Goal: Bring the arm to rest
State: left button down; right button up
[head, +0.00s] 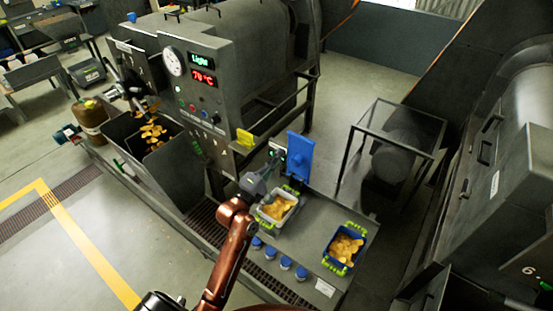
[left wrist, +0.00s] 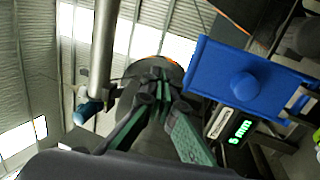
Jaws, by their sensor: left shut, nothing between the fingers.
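My left arm, copper-coloured, rises from the bottom of the head view. Its grey gripper (head: 273,160) is above the white tray and just left of the blue panel (head: 300,157). In the left wrist view the dark green fingers of this gripper (left wrist: 163,85) converge at the tips, shut, with nothing held. The blue panel with its round knob (left wrist: 245,85) is to their right, apart from them in the picture. The distance to the panel is hard to tell. My right gripper is in neither view.
A white tray (head: 289,214) and a blue crate (head: 330,257), both holding yellow pieces, stand on the grey bench. Several blue caps line its front edge. The control box (head: 208,87) is behind left. A glass-topped frame (head: 395,125) stands right.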

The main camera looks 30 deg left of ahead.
pick_arm(q)
jog(key=s+d+f+m+g, duration=0.1)
jog(key=s+f+m+g, duration=0.5)
jog(key=f, duration=0.5)
jog(key=s+d+f+m+g, duration=0.2)
jog(key=s+f+m+g, duration=0.15)
jog(key=s+f, duration=0.6)
jog(key=s+a+f+m+g+y, duration=0.1)
jog(key=s+f+m+g, duration=0.3)
jog(key=s+f, duration=0.45)
jog(key=s+a+f+m+g+y, duration=0.15)
jog(key=s+f+m+g, duration=0.3)
jog(key=s, duration=0.75)
notch_tip(320, 180, down, 38)
jog(key=s+d+b, duration=0.2)
jog(key=b, duration=0.7)
jog(key=s+f+g+b, duration=0.1)
jog(key=s+f+b, duration=0.2)
jog(key=s+f, duration=0.6)
jog(key=s+f+b, duration=0.3)
jog(key=s+f, duration=0.7)
jog(key=f, duration=0.5)
jog(key=shift+s+g, duration=0.3)
jog(key=shift+g, duration=0.1)
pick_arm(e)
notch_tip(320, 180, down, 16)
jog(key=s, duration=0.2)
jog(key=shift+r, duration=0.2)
